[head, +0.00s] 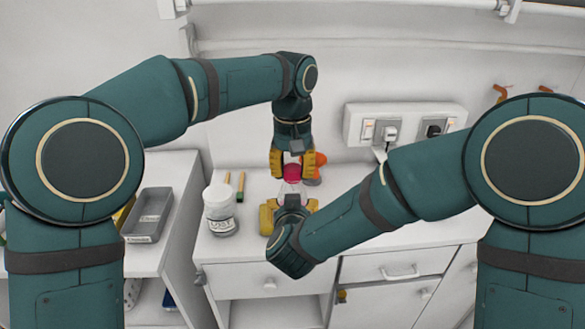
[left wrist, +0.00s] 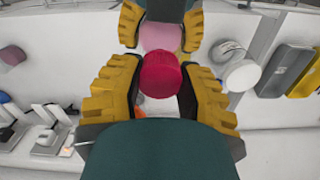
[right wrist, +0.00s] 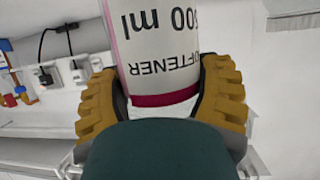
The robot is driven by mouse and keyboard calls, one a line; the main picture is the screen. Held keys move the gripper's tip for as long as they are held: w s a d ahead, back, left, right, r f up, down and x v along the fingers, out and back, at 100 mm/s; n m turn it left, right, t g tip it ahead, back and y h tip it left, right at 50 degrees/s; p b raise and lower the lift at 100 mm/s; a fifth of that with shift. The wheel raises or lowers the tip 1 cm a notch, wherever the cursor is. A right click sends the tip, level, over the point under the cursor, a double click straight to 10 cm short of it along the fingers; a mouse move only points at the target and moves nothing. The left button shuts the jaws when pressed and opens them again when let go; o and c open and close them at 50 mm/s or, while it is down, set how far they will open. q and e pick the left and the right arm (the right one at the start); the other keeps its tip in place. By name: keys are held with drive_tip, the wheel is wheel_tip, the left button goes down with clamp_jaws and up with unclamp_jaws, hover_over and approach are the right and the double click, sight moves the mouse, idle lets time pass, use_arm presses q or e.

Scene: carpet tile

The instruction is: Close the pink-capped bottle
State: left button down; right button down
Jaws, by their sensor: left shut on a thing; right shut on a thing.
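The crimson-pink cap (head: 292,172) is between the yellow fingers of my left gripper (head: 294,167), which is shut on it from above. The cap also shows in the left wrist view (left wrist: 157,75). The bottle (head: 290,188) is below the cap, with a pale pink body. My right gripper (head: 287,212) is shut around the bottle low on its body. In the right wrist view the bottle (right wrist: 155,45) shows a white label with upside-down lettering and a crimson band. In the left wrist view the cap overlaps the bottle's pink top (left wrist: 160,37); I cannot tell whether they touch.
A white labelled jar (head: 219,210) stands left of the bottle, with green and orange sticks behind it. An orange object (head: 314,160) is close behind my left gripper. Wall sockets (head: 400,124) with plugs are at the back. A grey tray (head: 150,215) sits on the left cabinet.

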use_arm(q)
drive_tip(key=m, duration=0.5)
drive_tip(key=shift+m, duration=0.4)
drive_tip(key=m, duration=1)
drive_tip(key=shift+f+m, duration=0.1)
drive_tip(key=shift+m, duration=0.3)
drive_tip(key=m, duration=0.7)
drive_tip(key=c, duration=0.6)
unclamp_jaws()
drive_tip(key=shift+o, duration=0.2)
wheel_tip(320, 180, up, 12)
drive_tip(key=shift+w, duration=0.15)
